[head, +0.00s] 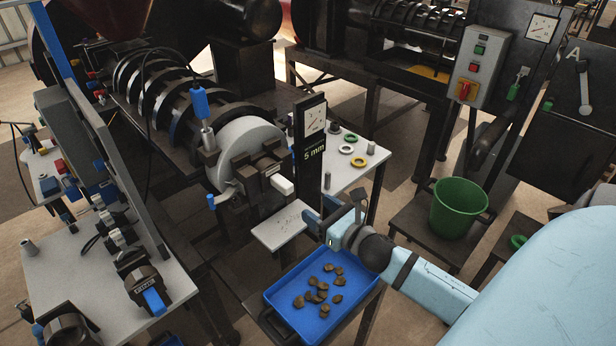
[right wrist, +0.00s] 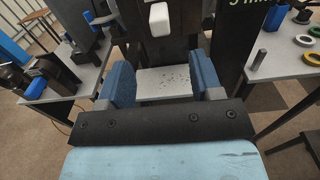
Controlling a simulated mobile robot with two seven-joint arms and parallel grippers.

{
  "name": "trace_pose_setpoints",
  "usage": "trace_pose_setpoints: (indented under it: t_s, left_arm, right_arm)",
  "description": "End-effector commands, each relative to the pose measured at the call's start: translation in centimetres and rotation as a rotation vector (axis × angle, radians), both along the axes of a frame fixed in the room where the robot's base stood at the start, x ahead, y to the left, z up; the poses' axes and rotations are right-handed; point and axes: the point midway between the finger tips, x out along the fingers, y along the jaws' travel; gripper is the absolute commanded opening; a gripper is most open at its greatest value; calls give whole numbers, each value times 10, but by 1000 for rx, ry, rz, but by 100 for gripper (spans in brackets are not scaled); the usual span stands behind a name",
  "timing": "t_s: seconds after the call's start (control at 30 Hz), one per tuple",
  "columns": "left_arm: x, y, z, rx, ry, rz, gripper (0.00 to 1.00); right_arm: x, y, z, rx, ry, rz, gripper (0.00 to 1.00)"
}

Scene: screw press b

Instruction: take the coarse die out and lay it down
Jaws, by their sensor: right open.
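The press's round grey head (head: 246,146) stands at the end of the ribbed barrel, with a dark block on its front. A white grip (head: 283,185) sticks out of that block; it also shows at the top of the right wrist view (right wrist: 159,19). The coarse die itself cannot be made out. My right gripper (head: 322,212) is open and empty, right of the small grey shelf (head: 279,226) below the head. In the right wrist view the shelf shows between its blue fingers (right wrist: 164,78). My left gripper is not in view.
A blue tray (head: 262,297) with several brown lumps lies below. Green (head: 350,137), white (head: 346,149) and yellow (head: 358,162) rings lie on the side table (head: 338,182). A dark post marked 5 mm (head: 311,155) stands beside the head. A green bucket (head: 457,210) is at right.

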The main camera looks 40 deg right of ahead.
Motion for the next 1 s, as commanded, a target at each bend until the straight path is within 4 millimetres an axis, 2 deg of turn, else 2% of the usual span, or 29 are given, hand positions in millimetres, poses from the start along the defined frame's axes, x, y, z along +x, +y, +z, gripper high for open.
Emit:
trace_pose_setpoints:
  t_s: [0.17, 0.6, 0.8, 1.0]
  left_arm:
    - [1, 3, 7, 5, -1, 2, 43]
    - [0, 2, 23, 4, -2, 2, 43]
    - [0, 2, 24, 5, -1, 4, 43]
    - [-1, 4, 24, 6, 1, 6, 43]
  right_arm:
    - [25, 2, 3, 0, -2, 0, 60]
    - [108, 9, 2, 5, 0, -1, 60]
    - [128, 10, 1, 4, 1, -1, 60]
    - [133, 11, 0, 4, 2, 0, 60]
